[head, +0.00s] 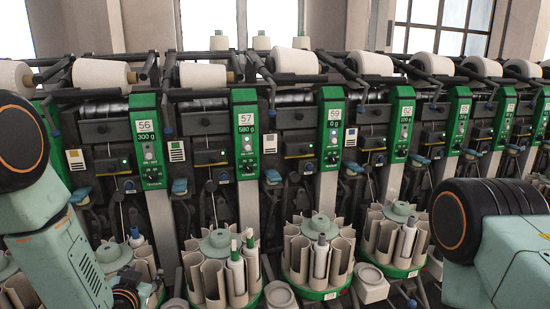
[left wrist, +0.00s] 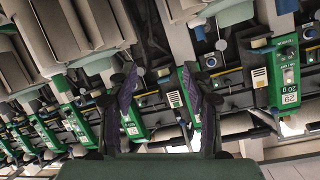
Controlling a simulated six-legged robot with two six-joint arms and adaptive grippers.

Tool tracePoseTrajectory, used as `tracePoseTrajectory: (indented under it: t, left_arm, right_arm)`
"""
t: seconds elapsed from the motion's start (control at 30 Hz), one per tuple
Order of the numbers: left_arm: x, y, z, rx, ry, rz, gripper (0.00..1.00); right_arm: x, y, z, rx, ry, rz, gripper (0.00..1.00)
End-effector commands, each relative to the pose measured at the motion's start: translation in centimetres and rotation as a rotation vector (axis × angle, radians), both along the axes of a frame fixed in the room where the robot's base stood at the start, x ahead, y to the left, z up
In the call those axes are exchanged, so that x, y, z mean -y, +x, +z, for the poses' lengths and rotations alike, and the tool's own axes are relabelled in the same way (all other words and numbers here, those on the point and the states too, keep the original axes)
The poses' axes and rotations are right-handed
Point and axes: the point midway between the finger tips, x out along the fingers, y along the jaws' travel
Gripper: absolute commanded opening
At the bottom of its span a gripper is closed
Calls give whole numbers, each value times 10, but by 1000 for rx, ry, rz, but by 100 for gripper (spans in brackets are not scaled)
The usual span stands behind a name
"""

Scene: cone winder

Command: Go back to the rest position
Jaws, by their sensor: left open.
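My left arm comes in from the left edge of the head view and runs down to the bottom, where part of my left gripper (head: 135,292) shows in front of the lower left of the cone winder (head: 300,125). In the left wrist view, the two dark fingers of my left gripper (left wrist: 158,105) stand wide apart with nothing between them. The winder appears upside down behind them. My right arm shows only as a joint and link at the lower right of the head view. My right gripper is outside both views.
Round magazines with grey pockets, such as the one under unit 59 (head: 337,258), line the winder's front. Some hold bobbins, such as a white one (head: 237,272). White cones (head: 296,62) lie along the top. Green panels (head: 331,128) mark the units. Little room shows between my left arm and the nearest magazines.

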Motion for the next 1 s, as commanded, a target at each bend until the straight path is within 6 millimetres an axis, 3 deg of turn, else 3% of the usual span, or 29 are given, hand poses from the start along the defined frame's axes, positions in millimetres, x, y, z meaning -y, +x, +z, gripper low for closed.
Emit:
tracePoseTrajectory:
  t: [0.17,0.4,0.6,0.7,0.83,1.0]
  left_arm:
    - [21,-60,-72,-235,-153,17,50]
    - [51,-187,-165,-625,-320,93,50]
    - [67,-304,-214,-937,-371,160,50]
    - [71,-351,-228,-1053,-364,169,50]
    - [73,-387,-243,-1135,-345,166,50]
    - [74,-396,-248,-1156,-341,167,50]
  right_arm:
    - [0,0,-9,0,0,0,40]
    - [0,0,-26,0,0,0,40]
    - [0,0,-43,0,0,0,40]
    - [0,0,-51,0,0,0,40]
    - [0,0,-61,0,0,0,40]
    - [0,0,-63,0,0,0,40]
